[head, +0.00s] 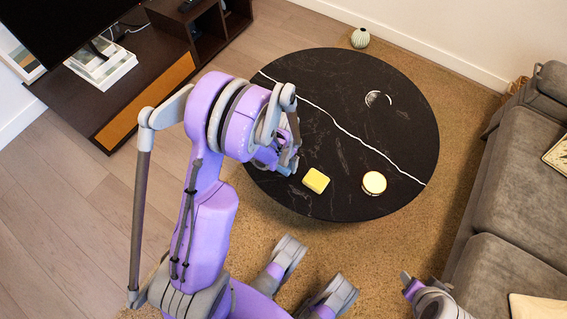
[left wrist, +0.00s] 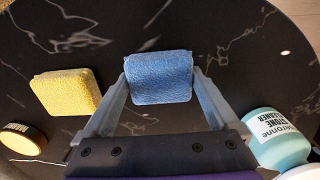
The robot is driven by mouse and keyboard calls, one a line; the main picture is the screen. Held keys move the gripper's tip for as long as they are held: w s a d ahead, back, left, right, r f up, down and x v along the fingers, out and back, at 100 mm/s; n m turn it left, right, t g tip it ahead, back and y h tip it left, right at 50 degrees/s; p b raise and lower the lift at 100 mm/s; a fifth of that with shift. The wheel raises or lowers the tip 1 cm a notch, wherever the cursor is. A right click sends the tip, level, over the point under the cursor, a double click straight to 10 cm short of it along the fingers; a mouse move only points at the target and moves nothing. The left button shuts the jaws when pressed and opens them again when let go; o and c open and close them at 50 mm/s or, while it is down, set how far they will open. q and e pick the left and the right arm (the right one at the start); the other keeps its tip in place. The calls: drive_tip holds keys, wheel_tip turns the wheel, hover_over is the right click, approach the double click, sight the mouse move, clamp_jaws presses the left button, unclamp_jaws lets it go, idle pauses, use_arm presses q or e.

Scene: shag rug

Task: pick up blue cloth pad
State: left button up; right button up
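The blue cloth pad (left wrist: 160,78) lies between the two fingers of my left gripper (left wrist: 161,76) in the left wrist view. The fingers touch its left and right sides, so the gripper looks shut on it. In the head view my left gripper (head: 288,168) is over the near left part of the black table, and my arm hides most of the pad. I cannot tell whether the pad is clear of the tabletop. I cannot make out my right gripper; only grey and purple parts of mine show at the bottom of the head view.
A yellow pad (head: 315,181) and a round tin (head: 374,183) sit on the round black table (head: 340,125). A glossy ring-like item (head: 377,99) lies farther back. A grey sofa (head: 520,190) stands right.

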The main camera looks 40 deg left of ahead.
use_arm(q)
drive_tip(key=c, duration=0.6)
drive_tip(key=shift+o, duration=0.2)
wheel_tip(320, 180, up, 10)
drive_tip(key=p, duration=0.3)
